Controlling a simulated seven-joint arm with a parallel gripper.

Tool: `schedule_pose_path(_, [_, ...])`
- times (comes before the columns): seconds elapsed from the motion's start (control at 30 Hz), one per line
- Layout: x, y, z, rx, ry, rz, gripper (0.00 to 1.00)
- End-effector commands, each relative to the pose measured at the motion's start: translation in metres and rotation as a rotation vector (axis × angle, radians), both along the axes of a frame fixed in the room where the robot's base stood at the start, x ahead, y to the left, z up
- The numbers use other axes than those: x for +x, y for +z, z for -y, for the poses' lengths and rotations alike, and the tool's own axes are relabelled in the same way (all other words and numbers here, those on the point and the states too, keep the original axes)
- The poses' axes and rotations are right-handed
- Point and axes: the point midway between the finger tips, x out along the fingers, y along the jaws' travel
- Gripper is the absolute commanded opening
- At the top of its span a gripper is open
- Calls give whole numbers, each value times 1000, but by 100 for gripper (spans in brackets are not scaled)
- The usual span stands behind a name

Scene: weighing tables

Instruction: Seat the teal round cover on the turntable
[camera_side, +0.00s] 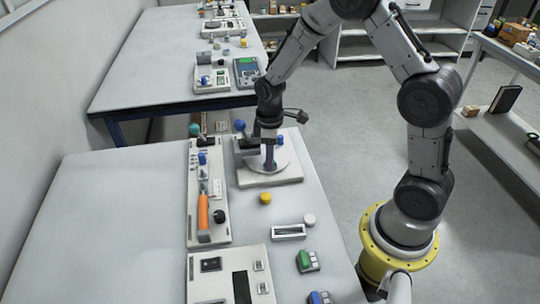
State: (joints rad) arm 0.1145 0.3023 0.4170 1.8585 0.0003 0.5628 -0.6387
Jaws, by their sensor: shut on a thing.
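The turntable (290,171) is a white square base with a pale round plate, near the far right edge of the near table. My gripper (268,144) is over the plate, pointing down. It is shut on a narrow dark purple upright piece (270,157), which stands at or just above the plate; I cannot tell if it touches. A small teal round thing (194,130) shows at the far end of the long panel; I cannot tell whether it is the cover. My gripper hides part of the plate.
A blue ball (239,125) is just behind the turntable. Left of it is a long panel (193,225) with an orange-handled tool (203,211). A yellow round piece (265,198), a white round piece (309,219) and a green block (308,260) lie nearer. The table's left side is bare.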

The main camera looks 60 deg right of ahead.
Motion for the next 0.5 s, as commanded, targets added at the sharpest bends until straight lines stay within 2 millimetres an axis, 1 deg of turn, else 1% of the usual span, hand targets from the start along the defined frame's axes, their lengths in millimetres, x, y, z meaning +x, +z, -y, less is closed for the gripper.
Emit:
schedule_pose_path(0.2, [0,0,0,0,0,0,0])
schedule_pose_path(0.23, [0,0,0,0,0,0,39])
schedule_pose_path(0.4, [0,0,0,0,0,0,68])
schedule_pose_path(0.5, [0,0,0,0,0,0,68])
